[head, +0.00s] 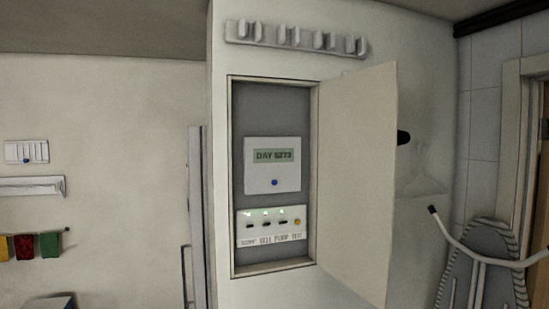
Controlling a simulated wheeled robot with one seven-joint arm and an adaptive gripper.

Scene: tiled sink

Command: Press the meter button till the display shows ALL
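A white meter (260,180) is mounted in the upper part of an open wall cabinet in the head view. The cabinet door (355,180) stands open to the right. My gripper does not show in this view.
Below the meter is a white panel (271,241) with switches, green lights and an orange button (297,222). A hook rail (296,39) is above the cabinet. An ironing board (483,268) stands at the lower right. Colored cloths (26,246) hang at the left.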

